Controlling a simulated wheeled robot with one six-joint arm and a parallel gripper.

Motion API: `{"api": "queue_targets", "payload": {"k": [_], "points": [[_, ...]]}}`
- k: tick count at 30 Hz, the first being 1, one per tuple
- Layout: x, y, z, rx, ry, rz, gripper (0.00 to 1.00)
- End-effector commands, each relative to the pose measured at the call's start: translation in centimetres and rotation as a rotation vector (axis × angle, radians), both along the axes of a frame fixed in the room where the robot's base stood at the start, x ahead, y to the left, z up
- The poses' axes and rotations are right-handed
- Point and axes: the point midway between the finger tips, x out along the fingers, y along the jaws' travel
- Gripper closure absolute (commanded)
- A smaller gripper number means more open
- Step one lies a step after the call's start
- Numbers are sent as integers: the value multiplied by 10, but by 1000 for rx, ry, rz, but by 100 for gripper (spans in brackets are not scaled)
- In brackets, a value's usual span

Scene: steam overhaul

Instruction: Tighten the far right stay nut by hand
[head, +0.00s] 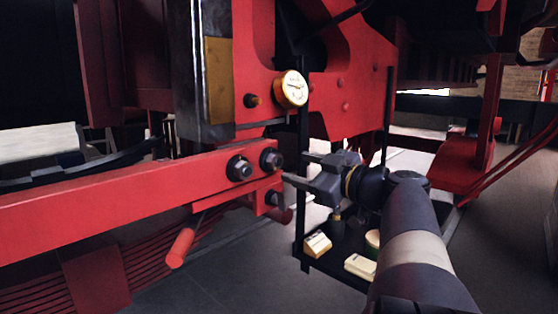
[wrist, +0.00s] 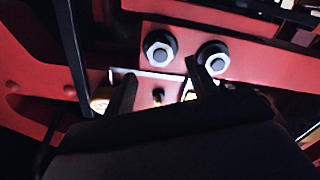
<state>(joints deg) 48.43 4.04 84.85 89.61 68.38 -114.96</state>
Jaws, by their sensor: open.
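Two dark hex nuts with pale faces sit side by side on the red beam (head: 130,190). In the head view the right nut (head: 271,160) is a little higher than the left nut (head: 239,168). A third dark nut (head: 272,198) sits lower, below the beam's end. My gripper (head: 296,168) is open and empty, just right of the right nut and apart from it. In the wrist view, which looks turned over, the two nuts (wrist: 159,48) (wrist: 213,58) show beyond the spread fingers (wrist: 160,84). Neither nut is between the fingers.
A round yellow-rimmed gauge (head: 291,89) and a brass-ringed stud (head: 252,100) are above the nuts. A dark trolley shelf (head: 335,262) with small boxes stands below my arm. A red rod end (head: 180,247) hangs below the beam. Open floor lies at lower middle.

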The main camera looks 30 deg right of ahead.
Motion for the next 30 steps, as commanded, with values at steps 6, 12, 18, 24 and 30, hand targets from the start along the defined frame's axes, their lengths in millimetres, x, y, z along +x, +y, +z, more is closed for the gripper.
{"api": "queue_targets", "payload": {"k": [6, 12, 18, 24, 30], "points": [[34, 13, 1, 0, 2, 4, 45], [51, 19, 1, 1, 1, 1, 45], [54, 20, 0, 0, 0, -1, 45], [54, 20, 0, 0, 0, -1, 50], [54, 20, 0, 0, 1, 0, 66]]}}
